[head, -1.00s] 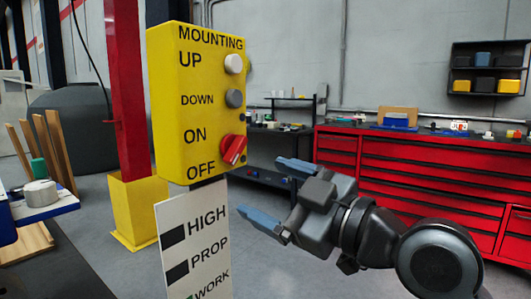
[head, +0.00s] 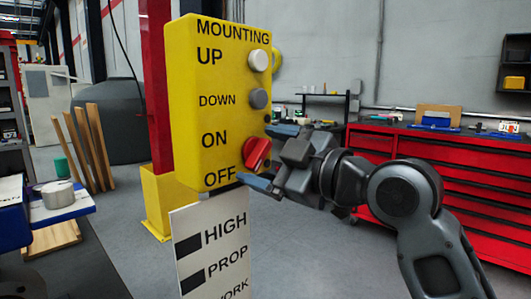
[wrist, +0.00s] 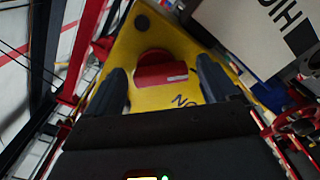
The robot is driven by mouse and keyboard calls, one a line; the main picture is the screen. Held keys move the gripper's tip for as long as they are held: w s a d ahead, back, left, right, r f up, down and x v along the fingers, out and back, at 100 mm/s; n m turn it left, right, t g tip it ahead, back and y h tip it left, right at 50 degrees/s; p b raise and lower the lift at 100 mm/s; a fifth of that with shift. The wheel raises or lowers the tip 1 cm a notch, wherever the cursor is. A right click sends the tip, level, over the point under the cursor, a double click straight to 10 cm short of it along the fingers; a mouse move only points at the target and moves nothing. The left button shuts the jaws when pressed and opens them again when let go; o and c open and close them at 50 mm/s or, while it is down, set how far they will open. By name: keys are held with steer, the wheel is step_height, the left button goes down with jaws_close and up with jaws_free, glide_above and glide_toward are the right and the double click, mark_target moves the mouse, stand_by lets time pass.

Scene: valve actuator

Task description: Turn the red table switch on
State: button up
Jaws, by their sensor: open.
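The yellow control box (head: 190,110) carries the labels MOUNTING, UP, DOWN, ON and OFF. Its red rotary switch (head: 257,153) is on the right side of the face, beside ON and OFF, and its grip is tilted in the head view. My gripper (head: 264,157) is open just to the right of the switch, with one blue finger above it and one below. In the wrist view the red switch (wrist: 161,72) lies ahead between my two open fingers (wrist: 162,88). I cannot tell whether they touch it.
A white button (head: 259,60) and a grey button (head: 258,98) sit above the switch. A white sign (head: 212,240) hangs below the box. A red post (head: 156,80) stands behind it. Red drawer cabinets (head: 450,165) are at the right. A blue-topped table (head: 75,203) is at the left.

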steer(key=shift+w+a, duration=0.1)
steer(key=shift+a, duration=0.05)
steer(key=shift+c, duration=0.4)
steer(key=c, duration=1)
